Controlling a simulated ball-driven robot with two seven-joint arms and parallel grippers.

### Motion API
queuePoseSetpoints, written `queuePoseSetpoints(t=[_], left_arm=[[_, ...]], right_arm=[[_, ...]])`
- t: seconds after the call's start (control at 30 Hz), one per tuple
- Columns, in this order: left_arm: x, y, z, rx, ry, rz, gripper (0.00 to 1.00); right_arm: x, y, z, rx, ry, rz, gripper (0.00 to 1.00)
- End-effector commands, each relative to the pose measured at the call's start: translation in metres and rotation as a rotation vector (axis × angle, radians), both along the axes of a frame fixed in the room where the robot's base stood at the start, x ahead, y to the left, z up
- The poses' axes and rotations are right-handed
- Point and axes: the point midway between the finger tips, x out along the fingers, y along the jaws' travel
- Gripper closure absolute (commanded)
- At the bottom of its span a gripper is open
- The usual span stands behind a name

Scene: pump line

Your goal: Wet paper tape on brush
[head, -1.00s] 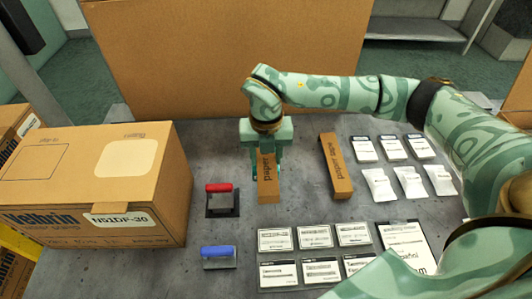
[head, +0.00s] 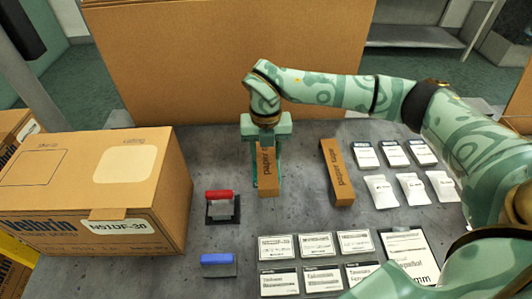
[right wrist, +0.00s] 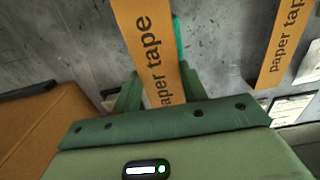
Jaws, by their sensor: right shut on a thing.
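My right gripper (head: 266,150) points down and is shut on a brown paper tape strip (head: 267,179), marked "paper tape". The strip also shows in the right wrist view (right wrist: 148,45), between the two green fingers. A narrow teal edge (right wrist: 178,38) shows beside it; I cannot tell whether that is a fingertip or the brush. I cannot tell whether the strip touches the table. A second paper tape strip (head: 337,172) lies to the right, apart from the gripper. I cannot clearly make out a brush. My left gripper is not in view.
A large carton (head: 95,190) stands at the left, and a tall cardboard panel (head: 225,60) at the back. A red-handled tool (head: 219,196) and a blue-handled tool (head: 218,259) lie on the grey table (head: 225,155). Cards, white packets (head: 381,190) and a clipboard fill the right.

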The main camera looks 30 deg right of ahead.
Motion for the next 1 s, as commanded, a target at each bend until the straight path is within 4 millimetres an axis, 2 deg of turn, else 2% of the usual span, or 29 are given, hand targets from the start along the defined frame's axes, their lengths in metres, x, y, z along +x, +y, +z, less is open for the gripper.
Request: queuePoseSetpoints(t=[0.8, 1.0], left_arm=[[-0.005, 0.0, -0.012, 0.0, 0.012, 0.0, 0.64], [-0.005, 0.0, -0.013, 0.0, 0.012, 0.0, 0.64]], right_arm=[[0.037, -0.018, -0.002, 0.0, 0.0, -0.001, 0.83], [0.041, -0.02, -0.002, 0.0, 0.0, 0.0, 0.83]])
